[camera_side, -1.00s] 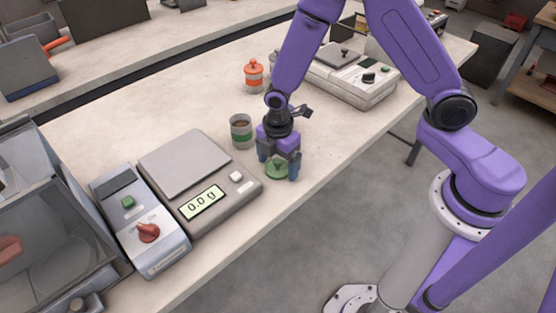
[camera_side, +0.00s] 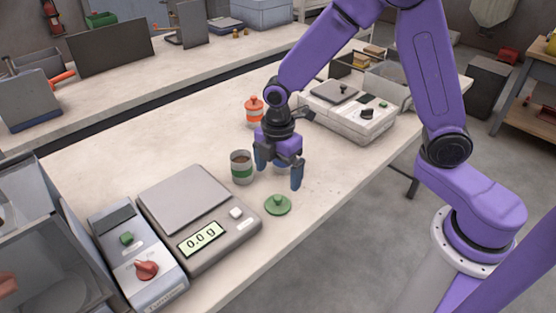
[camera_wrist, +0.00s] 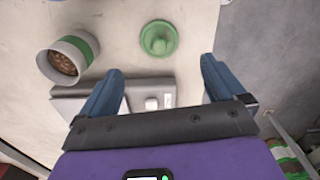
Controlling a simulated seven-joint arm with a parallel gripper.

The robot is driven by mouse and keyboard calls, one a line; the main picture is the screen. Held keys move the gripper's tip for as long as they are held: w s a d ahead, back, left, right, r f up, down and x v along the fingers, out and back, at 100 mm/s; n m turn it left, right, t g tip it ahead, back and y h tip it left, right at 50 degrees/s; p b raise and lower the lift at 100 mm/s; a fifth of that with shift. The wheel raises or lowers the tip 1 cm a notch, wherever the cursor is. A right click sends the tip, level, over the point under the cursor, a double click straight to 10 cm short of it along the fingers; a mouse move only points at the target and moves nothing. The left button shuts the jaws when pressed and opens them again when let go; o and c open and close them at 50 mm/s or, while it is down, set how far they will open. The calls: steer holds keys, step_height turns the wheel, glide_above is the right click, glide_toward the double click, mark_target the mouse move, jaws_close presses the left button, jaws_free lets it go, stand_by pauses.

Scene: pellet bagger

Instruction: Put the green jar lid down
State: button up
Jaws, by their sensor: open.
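The green jar lid (camera_side: 278,205) lies flat on the bench top, knob up, just right of the scale and near the bench's front edge. In the wrist view the lid (camera_wrist: 158,39) is beyond my fingertips, clear of both. My gripper (camera_side: 279,177) is open and empty, raised above the bench behind the lid. Its two blue fingers (camera_wrist: 156,78) are spread wide in the wrist view. An open jar with a green band (camera_side: 241,166) stands upright left of my gripper; brown pellets show inside the jar (camera_wrist: 64,62) in the wrist view.
The scale (camera_side: 185,200) reads 0.0 g and its plate is empty. A control box (camera_side: 137,255) with a red knob stands left of it. A jar with an orange lid (camera_side: 254,108) and a grey-white machine (camera_side: 350,110) stand farther back. Bare bench lies around the lid.

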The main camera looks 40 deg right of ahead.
steer(key=s+d+r+m, duration=0.2)
steer(key=s+d+r, duration=0.1)
steer(key=s, duration=0.5)
steer(key=s+d+r+m, duration=0.2)
steer(key=s+d+r, duration=0.1)
steer(key=s, duration=0.4)
steer(key=s+d+r+m, duration=0.2)
steer(key=s+r+m, duration=0.1)
steer(key=s, duration=0.5)
steer(key=shift+s+d+r, duration=0.25)
steer(key=shift+s+d, duration=0.05)
steer(key=shift+d, duration=0.1)
